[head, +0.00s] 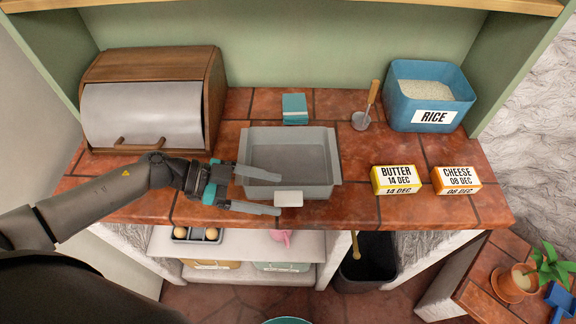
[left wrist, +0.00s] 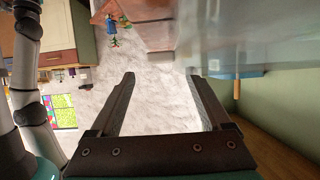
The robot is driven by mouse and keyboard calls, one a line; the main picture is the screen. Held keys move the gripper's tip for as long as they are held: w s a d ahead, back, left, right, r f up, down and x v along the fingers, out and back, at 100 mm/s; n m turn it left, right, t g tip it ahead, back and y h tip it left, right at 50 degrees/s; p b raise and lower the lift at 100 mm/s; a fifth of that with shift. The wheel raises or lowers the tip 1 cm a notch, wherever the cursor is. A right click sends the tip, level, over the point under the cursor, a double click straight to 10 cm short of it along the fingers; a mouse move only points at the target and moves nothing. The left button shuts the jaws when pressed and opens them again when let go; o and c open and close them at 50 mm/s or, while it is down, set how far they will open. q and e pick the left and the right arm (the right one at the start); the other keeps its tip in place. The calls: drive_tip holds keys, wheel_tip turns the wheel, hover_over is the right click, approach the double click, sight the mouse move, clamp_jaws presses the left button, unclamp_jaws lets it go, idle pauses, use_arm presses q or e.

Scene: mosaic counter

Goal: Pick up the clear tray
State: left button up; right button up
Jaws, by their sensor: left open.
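The clear tray (head: 333,160) is a see-through grey rectangular tray with a wide rim, upright on the tiled counter. A small white label is on its front side. My left gripper (head: 279,194) is open at the tray's front left. In the head view one finger lies over or inside the tray's front part and the other in front of it, with the front wall and label between them. Whether either finger touches the tray I cannot tell. In the left wrist view the open fingers (left wrist: 159,76) show, with the blurred tray (left wrist: 255,35) at upper right. My right gripper is not in view.
A wooden bread box (head: 150,100) stands left. A teal sponge (head: 294,109) lies behind the tray. A wooden-handled tool (head: 367,107) and blue rice bin (head: 430,98) stand back right. Butter (head: 396,180) and cheese (head: 456,180) boxes sit right. The counter (head: 353,208) is clear near its front edge.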

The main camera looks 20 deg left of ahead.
sight(293, 196)
use_arm(q)
drive_tip(key=x, duration=0.5)
drive_tip(key=shift+w+a+f, duration=0.1)
drive_tip(key=shift+w+a, duration=0.05)
drive_tip(key=shift+c, duration=0.2)
clamp_jaws()
idle(0.3)
